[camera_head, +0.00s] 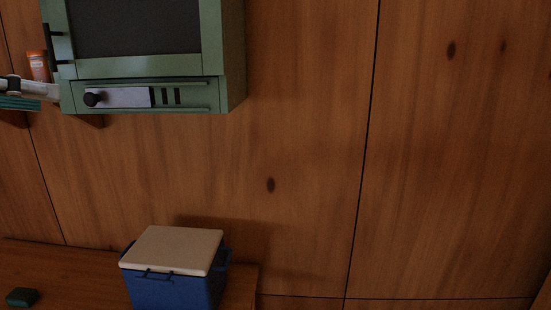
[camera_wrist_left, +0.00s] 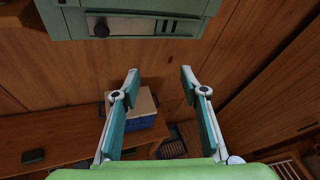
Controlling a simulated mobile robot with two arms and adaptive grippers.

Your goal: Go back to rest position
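My left gripper (camera_wrist_left: 160,76) is open in the left wrist view, with nothing between its two teal-padded fingers. In the head view, part of it (camera_head: 28,92) comes in at the left edge, close to the lower left corner of a green oven-like appliance (camera_head: 150,67) on the wall. I cannot tell whether they touch. The appliance's front panel, with a dark knob, also shows at the top of the left wrist view (camera_wrist_left: 130,26). My right gripper is in neither view.
A blue cooler box (camera_head: 175,290) with a cream lid stands on a wooden counter (camera_head: 75,275) below. A small dark green object (camera_head: 22,297) lies left of it. An orange container (camera_head: 38,66) is left of the appliance. The wall area right of the appliance is clear.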

